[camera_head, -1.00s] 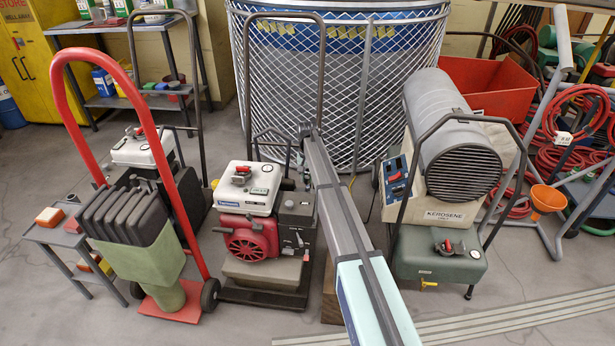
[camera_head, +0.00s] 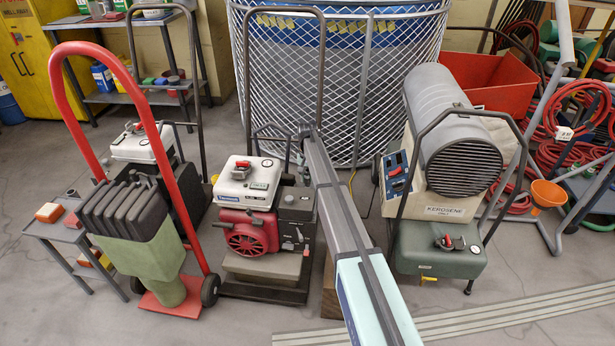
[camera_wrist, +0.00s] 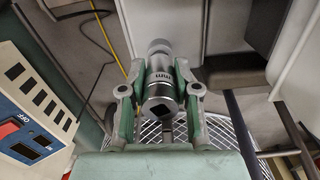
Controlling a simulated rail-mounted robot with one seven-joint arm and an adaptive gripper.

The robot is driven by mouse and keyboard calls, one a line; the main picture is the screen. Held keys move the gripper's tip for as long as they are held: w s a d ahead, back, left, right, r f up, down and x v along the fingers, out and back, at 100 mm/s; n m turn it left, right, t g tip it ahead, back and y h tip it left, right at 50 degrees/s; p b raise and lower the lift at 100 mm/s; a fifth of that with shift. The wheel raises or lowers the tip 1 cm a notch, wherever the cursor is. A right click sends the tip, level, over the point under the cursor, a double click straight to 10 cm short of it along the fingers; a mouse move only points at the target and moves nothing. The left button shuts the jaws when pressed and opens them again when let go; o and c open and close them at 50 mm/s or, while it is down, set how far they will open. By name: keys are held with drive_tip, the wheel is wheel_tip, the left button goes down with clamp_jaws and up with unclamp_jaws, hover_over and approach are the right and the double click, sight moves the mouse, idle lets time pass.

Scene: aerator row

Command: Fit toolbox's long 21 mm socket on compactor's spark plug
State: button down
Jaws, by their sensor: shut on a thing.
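My gripper (camera_wrist: 161,92) is shut on a chrome socket (camera_wrist: 160,75) in the wrist view. The socket lies lengthwise between the two green-padded fingers. Its square drive hole faces the camera and "mm" is marked on its side; the size number is not readable. In the head view, the engine machine that looks like the compactor (camera_head: 250,235) stands in the middle, with a red engine, a white tank and a dark looped handle. My arm reaches away just to its right, and my gripper is not clear there. I cannot make out the spark plug or a toolbox.
A kerosene heater (camera_head: 450,150) stands right of my arm. A red hand truck (camera_head: 135,90) with a green load and a similar engine machine (camera_head: 145,150) stand left. A wire-mesh cage (camera_head: 340,80) is behind. A control panel (camera_wrist: 30,120) is close at left in the wrist view.

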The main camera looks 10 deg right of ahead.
drive_tip(key=shift+f, duration=0.5)
drive_tip(key=c, duration=0.8)
unclamp_jaws()
drive_tip(key=shift+o, duration=0.2)
drive_tip(key=shift+r+p, duration=2.2)
drive_tip(key=shift+r, duration=1.35)
